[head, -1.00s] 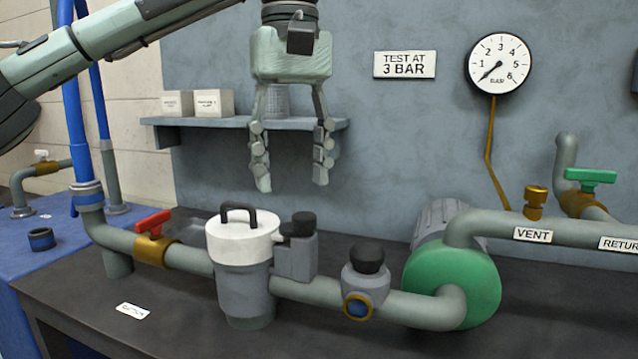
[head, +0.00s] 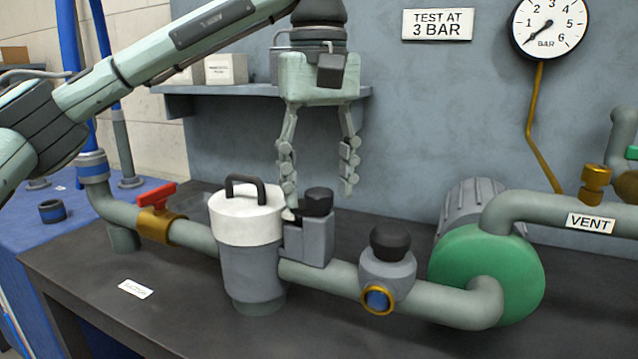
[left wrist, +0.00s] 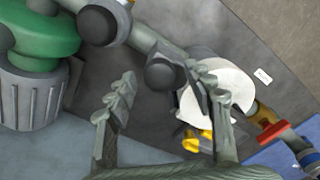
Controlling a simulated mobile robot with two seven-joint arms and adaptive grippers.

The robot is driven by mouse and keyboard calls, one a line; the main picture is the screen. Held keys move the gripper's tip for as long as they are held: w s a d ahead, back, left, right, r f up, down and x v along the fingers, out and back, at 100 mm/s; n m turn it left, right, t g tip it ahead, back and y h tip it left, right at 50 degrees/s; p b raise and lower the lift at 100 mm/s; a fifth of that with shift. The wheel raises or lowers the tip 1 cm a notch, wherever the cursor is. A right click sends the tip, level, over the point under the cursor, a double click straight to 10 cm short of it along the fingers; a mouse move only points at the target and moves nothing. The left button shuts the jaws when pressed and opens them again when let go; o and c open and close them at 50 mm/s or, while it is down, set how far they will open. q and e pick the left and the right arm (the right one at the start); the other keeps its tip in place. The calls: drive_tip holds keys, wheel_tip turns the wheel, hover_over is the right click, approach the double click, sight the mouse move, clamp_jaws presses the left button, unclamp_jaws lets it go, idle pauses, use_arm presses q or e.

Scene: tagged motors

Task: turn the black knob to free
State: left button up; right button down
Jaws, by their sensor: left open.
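A black knob (head: 318,200) sits on a grey block (head: 309,243) beside the white-lidded strainer (head: 248,221). A second, round black knob (head: 390,242) tops a grey fitting with a blue window. No free mark is readable on either. My left gripper (head: 319,196) is open and empty, pointing down at the first knob. Its left fingertip shows close to that knob's left edge; contact cannot be told. In the left wrist view the first knob (left wrist: 161,75) appears between the open fingers (left wrist: 161,78). The second knob (left wrist: 97,24) is at upper left. My right gripper is out of view.
A red-handled valve (head: 156,196) is on the pipe at left. A green pump (head: 487,275) stands at right. A shelf (head: 200,105) with boxes is on the wall behind the gripper. A gauge (head: 549,27) hangs above.

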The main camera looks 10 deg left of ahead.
use_arm(q)
drive_tip(key=c, duration=1.2)
